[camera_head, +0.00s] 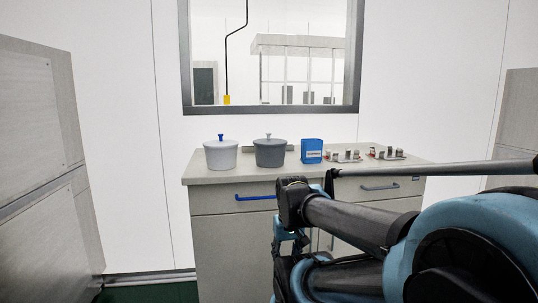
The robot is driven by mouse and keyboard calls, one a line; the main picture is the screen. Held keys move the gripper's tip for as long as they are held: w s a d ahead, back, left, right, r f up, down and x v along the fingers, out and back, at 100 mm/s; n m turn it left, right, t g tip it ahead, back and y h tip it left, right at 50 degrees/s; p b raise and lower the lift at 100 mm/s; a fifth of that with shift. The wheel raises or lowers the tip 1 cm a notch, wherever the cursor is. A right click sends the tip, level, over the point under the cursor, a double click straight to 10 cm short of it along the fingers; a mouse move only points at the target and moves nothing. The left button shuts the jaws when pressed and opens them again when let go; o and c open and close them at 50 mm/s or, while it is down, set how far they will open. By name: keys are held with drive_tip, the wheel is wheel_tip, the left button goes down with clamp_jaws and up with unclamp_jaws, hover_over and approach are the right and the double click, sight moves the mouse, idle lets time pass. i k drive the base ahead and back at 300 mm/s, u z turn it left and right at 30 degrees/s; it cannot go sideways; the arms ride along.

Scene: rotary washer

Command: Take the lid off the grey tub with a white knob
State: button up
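The grey tub (269,155) stands on the counter, with its lid (269,141) on top. The small knob (268,135) on this lid looks pale grey rather than clearly white. A lighter, whitish tub (221,157) stands to its left, with a lid carrying a blue knob (220,137). The two tubs are close together with a narrow gap. My arm is folded at the lower right, in front of the counter and well short of the tubs. My gripper's fingers cannot be made out.
A blue box (311,151) stands right of the grey tub, with metal racks of small items (343,157) (386,154) beyond. The counter (205,180) has drawers with a blue handle (256,198) and a grey one (380,187). A window (270,109) is behind. Tall cabinets stand at both sides.

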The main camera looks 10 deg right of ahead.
sight(268, 142)
drive_tip(key=k, duration=1.3)
drive_tip(key=u, duration=0.2)
drive_tip(key=i, duration=0.85)
drive_tip(key=z, duration=0.6)
drive_tip(key=i, duration=0.95)
drive_tip(key=z, duration=0.65)
